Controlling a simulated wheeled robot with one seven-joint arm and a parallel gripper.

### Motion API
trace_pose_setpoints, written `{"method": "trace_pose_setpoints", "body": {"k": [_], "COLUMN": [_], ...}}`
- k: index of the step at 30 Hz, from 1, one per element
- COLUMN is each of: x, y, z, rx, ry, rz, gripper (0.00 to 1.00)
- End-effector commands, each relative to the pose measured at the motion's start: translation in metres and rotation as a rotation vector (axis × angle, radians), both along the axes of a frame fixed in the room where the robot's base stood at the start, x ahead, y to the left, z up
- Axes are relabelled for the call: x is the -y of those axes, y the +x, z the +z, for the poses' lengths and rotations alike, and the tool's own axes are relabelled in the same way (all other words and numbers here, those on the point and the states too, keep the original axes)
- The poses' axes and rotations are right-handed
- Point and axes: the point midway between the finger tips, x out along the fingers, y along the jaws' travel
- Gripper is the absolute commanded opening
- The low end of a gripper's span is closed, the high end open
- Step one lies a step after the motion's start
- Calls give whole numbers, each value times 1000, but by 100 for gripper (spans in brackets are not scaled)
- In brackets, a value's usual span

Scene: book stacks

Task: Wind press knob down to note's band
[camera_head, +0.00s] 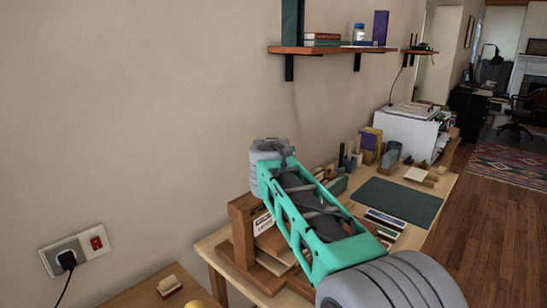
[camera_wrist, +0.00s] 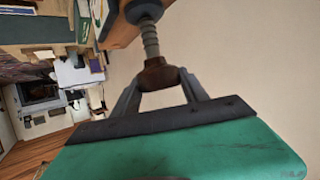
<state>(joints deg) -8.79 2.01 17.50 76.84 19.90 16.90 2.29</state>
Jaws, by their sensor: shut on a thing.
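The wooden press (camera_head: 241,232) stands at the near left end of the workbench, partly hidden behind my arm. A white card with dark print (camera_head: 262,222) shows on it, too small to read. In the wrist view, the brown knob (camera_wrist: 158,75) sits on the end of a grey threaded screw (camera_wrist: 150,40), which runs into the wooden beam (camera_wrist: 120,32). My gripper (camera_wrist: 160,86) has one finger on each side of the knob and is shut on it. In the head view, the knob and my fingers are hidden by my arm.
The workbench carries a dark green mat (camera_head: 397,201), several books and small tools, and a white machine (camera_head: 405,132) at the back. A wall shelf (camera_head: 330,50) with books and a jar hangs above. A wall socket (camera_head: 68,255) with a plug is at the lower left.

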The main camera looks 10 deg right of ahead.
Motion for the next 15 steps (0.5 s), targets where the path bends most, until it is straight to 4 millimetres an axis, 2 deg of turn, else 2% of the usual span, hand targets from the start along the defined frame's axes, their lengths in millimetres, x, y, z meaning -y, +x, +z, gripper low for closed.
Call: {"method": "trace_pose_setpoints", "body": {"k": [1, 14, 15], "x": [-1, 0, 0], "y": [1, 1, 1], "z": [10, 13, 13], "rx": [18, 25, 25], "ry": [1, 0, 1], "rz": [-4, -16, -17], "gripper": [11, 11, 52]}}
